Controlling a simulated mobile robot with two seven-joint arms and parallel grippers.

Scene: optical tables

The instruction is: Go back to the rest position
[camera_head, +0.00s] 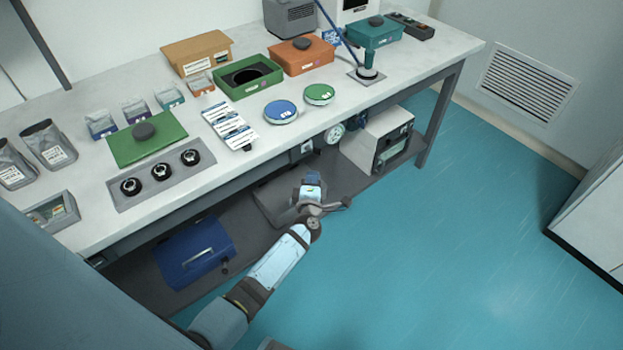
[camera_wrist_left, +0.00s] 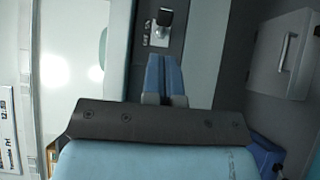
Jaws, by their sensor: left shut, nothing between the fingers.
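My left arm reaches in from the bottom of the head view. Its gripper (camera_head: 313,176) is in front of the workbench's front edge, below the level of the top and over the lower shelf. In the left wrist view the two blue fingers (camera_wrist_left: 165,72) lie together, shut and empty. My right gripper is not in view.
The workbench (camera_head: 330,109) bears a green box (camera_head: 247,90), an orange box (camera_head: 302,60), a blue round lid (camera_head: 281,112) and a green one (camera_head: 319,94). A blue case (camera_head: 194,252) is on the lower shelf. The teal floor (camera_head: 450,240) at right is clear.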

